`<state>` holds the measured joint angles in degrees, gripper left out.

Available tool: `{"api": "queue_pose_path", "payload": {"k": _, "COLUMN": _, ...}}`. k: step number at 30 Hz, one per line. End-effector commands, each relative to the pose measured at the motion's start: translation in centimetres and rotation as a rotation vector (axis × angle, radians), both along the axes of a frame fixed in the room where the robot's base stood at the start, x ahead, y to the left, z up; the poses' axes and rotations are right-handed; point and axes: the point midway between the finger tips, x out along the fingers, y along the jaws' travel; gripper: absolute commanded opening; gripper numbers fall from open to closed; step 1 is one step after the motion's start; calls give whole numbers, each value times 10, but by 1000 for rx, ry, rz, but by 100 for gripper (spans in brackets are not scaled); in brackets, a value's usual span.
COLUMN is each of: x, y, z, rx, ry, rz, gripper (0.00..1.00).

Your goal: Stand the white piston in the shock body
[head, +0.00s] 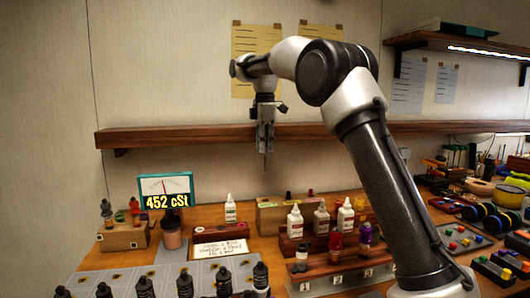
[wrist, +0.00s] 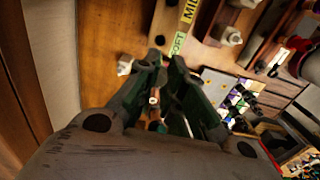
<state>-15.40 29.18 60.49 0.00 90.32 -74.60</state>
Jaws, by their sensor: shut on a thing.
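My gripper (head: 266,138) points straight down, high above the bench and in front of the wall shelf. In the head view a thin rod-like piece (head: 266,163) hangs below its fingers. In the wrist view the fingers (wrist: 164,62) are close together around a slim piece with a pale end (wrist: 154,97). I cannot tell whether this is the white piston. Small coloured bodies, one red (head: 335,241) and one purple (head: 365,233), stand in a dark wooden rack (head: 318,269) with numbered labels. I cannot tell which is the shock body.
White bottles (head: 295,222) stand behind the rack, and another (head: 230,209) is by a written card (head: 220,248). Dark bottles (head: 185,285) line the front left. A wooden block (head: 123,238) holds bottles at left. The wall shelf (head: 200,134) is behind my gripper.

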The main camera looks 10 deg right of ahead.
Motion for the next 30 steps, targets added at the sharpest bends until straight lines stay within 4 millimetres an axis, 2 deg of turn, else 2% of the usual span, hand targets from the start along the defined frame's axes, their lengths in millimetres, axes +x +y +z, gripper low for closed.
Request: {"api": "queue_pose_path", "payload": {"k": 30, "x": 1, "y": 0, "z": 67, "rx": 0, "ry": -1, "rz": 0, "gripper": 0}}
